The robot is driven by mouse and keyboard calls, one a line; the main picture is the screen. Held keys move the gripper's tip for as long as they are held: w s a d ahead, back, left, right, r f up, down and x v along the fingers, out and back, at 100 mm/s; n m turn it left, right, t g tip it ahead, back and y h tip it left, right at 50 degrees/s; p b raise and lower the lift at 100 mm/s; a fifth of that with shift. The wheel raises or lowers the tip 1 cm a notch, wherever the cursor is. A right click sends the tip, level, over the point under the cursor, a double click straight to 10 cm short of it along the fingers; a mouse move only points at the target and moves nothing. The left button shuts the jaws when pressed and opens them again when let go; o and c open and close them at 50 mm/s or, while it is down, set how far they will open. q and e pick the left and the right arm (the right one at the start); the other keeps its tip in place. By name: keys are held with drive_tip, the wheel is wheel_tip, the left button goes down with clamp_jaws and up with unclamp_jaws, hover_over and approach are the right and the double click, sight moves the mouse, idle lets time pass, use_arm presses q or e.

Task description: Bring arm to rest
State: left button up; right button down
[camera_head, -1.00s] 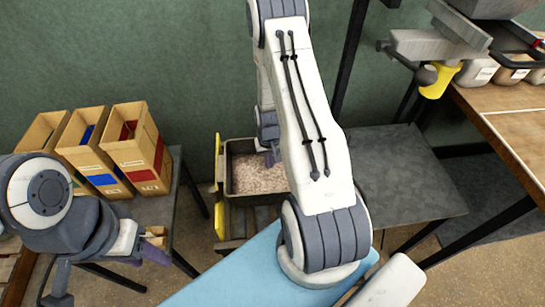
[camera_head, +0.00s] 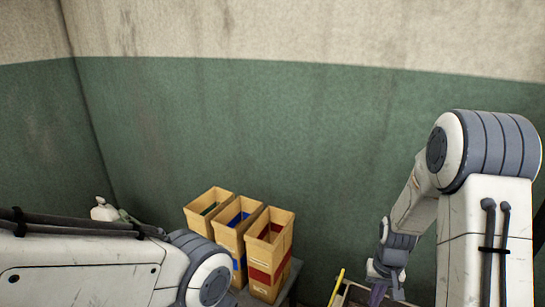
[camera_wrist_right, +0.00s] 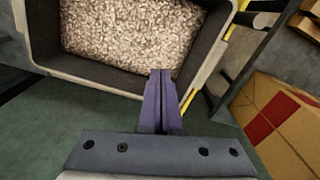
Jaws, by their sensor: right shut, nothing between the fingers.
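My right arm (camera_head: 487,220) comes in at the right of the head view and bends down in front of the wall. My right gripper (camera_head: 384,292) hangs low at the bottom edge there. In the right wrist view, its purple fingers (camera_wrist_right: 163,88) are shut together with nothing between them. Their tips overlap the near edge of a dark tub (camera_wrist_right: 45,25) of pale grain (camera_wrist_right: 130,30); I cannot tell whether they touch it. My left arm (camera_head: 90,268) reaches in from the left of the head view, and its gripper is out of view.
Several open cardboard boxes (camera_head: 270,268) stand between my arms in the head view. A box with a red panel (camera_wrist_right: 275,120) is at the right of the wrist view. A yellow bar (camera_head: 336,287) stands beside the tub. The green wall (camera_head: 300,130) is behind.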

drive_tip(key=s+a+r+n+p, duration=0.2)
drive_tip(key=a+r+n, duration=0.1)
drive_tip(key=a+r, duration=0.75)
drive_tip(key=s+a+r+n+p, duration=0.2)
drive_tip(key=s+a+r+n, duration=0.2)
drive_tip(key=s, duration=0.5)
drive_tip(key=s+a+r+n+y+p, duration=0.1)
drive_tip(key=s+a+r+n+p, duration=0.1)
drive_tip(key=s+a+r, duration=0.6)
drive_tip(key=shift+s+a+n, duration=0.4)
drive_tip(key=shift+s+n, duration=0.2)
drive_tip(key=shift+n, duration=0.3)
